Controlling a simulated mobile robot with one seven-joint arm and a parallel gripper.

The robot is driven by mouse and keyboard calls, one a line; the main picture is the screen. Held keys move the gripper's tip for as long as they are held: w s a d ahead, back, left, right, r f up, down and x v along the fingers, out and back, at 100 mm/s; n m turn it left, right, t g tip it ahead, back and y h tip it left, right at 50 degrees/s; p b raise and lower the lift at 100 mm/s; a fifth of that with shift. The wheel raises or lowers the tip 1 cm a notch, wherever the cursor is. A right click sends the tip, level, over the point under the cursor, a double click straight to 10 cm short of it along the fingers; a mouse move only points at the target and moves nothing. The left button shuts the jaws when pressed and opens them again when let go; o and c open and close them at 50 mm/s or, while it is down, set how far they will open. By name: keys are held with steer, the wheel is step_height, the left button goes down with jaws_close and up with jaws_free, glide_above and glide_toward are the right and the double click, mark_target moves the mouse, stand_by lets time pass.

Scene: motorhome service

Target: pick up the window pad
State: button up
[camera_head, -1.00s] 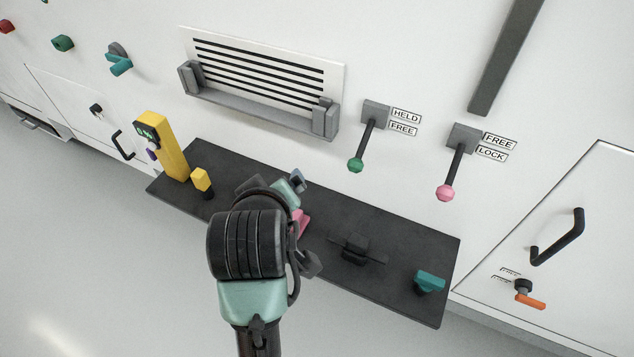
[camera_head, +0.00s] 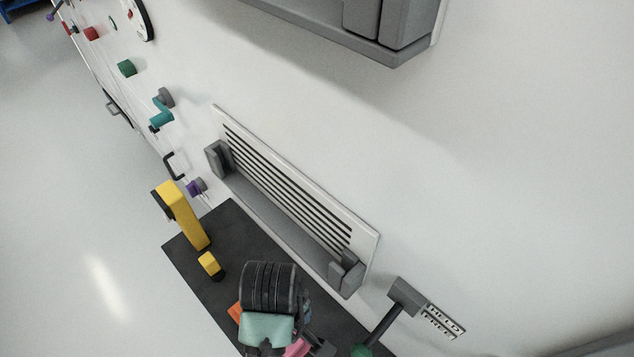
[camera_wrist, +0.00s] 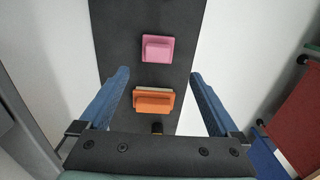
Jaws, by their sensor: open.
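Two pads lie on the dark shelf in the wrist view: a pink pad (camera_wrist: 157,48) farther up, and an orange pad (camera_wrist: 153,101) with a pale layer under it. I cannot tell by looks which is the window pad. My gripper (camera_wrist: 159,75) is open and empty above the shelf, its blue fingers apart on either side of the orange pad in the picture. In the head view the orange pad (camera_head: 235,312) shows left of my wrist and the pink pad (camera_head: 297,347) below it, both partly hidden by my arm.
The dark shelf (camera_head: 232,229) runs along the white wall below a slatted vent (camera_head: 290,185) with grey brackets. A yellow device (camera_head: 184,215) and a small yellow-topped knob (camera_head: 209,263) stand at its far end. A lever with a grey mount (camera_head: 408,296) juts out at right.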

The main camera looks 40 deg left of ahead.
step_height(320, 180, down, 7)
steer(key=shift+r+p, duration=0.2)
steer(key=shift+p, duration=0.1)
steer(key=shift+w+a+f+p, duration=0.15)
steer(key=shift+f+p, duration=0.1)
steer(key=shift+f, duration=1.3)
steer(key=shift+a+f+p, duration=0.1)
steer(key=shift+f+p, duration=0.15)
steer(key=shift+f, duration=1.25)
steer(key=c, duration=1.5)
steer(key=shift+o, duration=0.2)
steer(key=shift+r, duration=0.15)
step_height(320, 180, up, 10)
steer(key=shift+f+b, duration=0.1)
steer(key=shift+b, duration=0.3)
